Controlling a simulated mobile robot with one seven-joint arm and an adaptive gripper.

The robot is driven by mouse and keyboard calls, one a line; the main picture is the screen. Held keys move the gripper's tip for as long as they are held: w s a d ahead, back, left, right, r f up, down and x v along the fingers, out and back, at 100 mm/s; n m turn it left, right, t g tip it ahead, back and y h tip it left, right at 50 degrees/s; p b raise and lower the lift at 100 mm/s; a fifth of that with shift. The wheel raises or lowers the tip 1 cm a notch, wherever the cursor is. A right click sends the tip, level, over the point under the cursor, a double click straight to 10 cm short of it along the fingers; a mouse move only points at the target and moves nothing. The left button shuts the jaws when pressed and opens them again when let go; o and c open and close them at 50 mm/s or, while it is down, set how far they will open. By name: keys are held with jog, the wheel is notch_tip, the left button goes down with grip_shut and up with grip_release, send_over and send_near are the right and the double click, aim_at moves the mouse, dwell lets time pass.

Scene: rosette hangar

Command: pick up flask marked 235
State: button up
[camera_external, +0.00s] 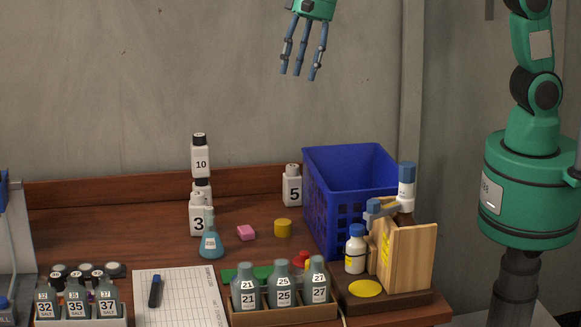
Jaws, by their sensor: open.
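A small teal conical flask (211,236) stands upright on the brown table, left of the middle, just in front of the white bottle marked 3. It carries a white label whose print is too small to read for certain. No other conical flask shows. My gripper (303,76) hangs at the top of the view, fingers pointing down, open and empty. It is well above the table, up and to the right of the flask, and touches nothing.
White bottles marked 3 (197,216), 10 (200,160) and 5 (292,187) stand behind. A pink block (246,232) and yellow cylinder (283,228) lie right of the flask. A blue crate (321,205) stands right. Racked bottles (283,287) and a sheet (190,300) are in front.

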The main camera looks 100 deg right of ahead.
jog(key=w+f+m+g+y+p, duration=0.1)
jog(key=w+f+m+p, duration=0.2)
jog(key=w+f+m, duration=0.7)
jog(key=w+f, duration=1.1)
jog(key=f, duration=0.3)
jog(key=shift+p, duration=0.35)
jog(key=shift+d, duration=0.1)
send_over(208, 228)
jog(key=s+d, duration=0.1)
jog(key=d, duration=0.2)
jog(key=shift+a+f, duration=0.15)
jog(key=shift+f, duration=1.9)
jog(key=shift+a+f, duration=0.1)
jog(key=shift+f, duration=1.9)
jog(key=shift+x, duration=2.55)
jog(key=shift+s, duration=0.2)
jog(key=shift+d, duration=0.1)
